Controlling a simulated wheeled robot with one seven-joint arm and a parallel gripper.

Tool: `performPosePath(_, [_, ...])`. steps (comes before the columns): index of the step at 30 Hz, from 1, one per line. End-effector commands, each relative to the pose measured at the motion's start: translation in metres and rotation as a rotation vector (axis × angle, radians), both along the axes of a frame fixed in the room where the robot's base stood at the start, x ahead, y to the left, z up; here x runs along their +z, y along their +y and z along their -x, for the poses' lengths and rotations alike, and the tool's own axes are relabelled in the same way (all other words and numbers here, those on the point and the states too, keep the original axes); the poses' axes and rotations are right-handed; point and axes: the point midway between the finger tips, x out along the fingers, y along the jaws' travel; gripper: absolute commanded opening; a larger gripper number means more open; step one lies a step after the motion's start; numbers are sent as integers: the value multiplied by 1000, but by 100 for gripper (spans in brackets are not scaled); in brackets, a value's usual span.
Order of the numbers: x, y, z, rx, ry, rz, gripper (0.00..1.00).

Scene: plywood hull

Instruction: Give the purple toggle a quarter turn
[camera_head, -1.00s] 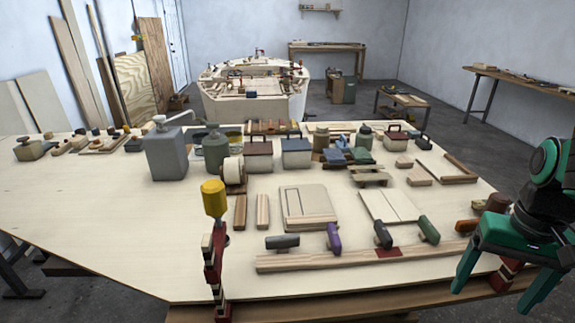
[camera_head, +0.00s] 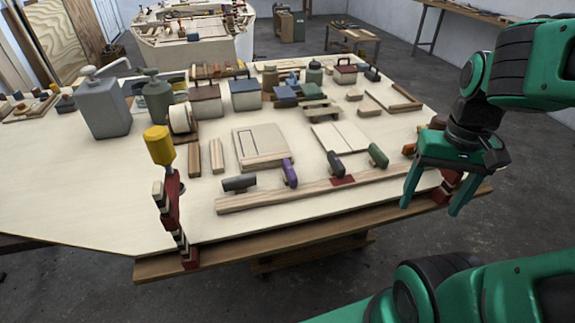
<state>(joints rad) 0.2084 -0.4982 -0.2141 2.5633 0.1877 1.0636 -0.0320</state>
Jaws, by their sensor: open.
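The purple toggle (camera_head: 290,172) stands on a long wooden strip (camera_head: 262,199) near the table's front edge. It leans a little, with its long side running roughly front to back. A dark grey toggle (camera_head: 239,183) lies crosswise to its left. A black toggle (camera_head: 336,164) over a red patch and a green toggle (camera_head: 378,155) are to its right. My gripper (camera_head: 429,206) is open and empty, fingers pointing down, at the table's front right edge. It is well to the right of the purple toggle and apart from it.
A red clamp with a yellow handle (camera_head: 159,146) rises at the table's front left. Another red clamp (camera_head: 449,184) is close behind my gripper. Flat wooden boards (camera_head: 262,146) lie behind the strip. Cans and boxes stand farther back.

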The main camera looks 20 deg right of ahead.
Motion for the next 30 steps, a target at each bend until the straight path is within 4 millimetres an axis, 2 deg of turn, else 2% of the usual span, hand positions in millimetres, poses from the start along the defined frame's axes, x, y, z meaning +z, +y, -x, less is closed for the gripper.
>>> performPosePath(2, [7,3,-10,76,-11,1,70])
performPosePath(4, [15,9,-28,205,-10,2,70])
performPosePath(8, [34,33,-75,563,-13,0,70])
performPosePath(12, [54,75,-125,987,-17,-2,70])
performPosePath(14, [62,97,-143,1168,-18,-4,70])
performPosePath(18, [77,153,-179,1568,-20,-7,70])
performPosePath(21, [85,189,-194,1796,-20,-8,70])
performPosePath(24, [89,215,-203,1954,-21,-10,70])
performPosePath(27, [92,229,-206,2041,-20,-11,70])
performPosePath(30, [89,233,-207,2071,-19,-11,70])
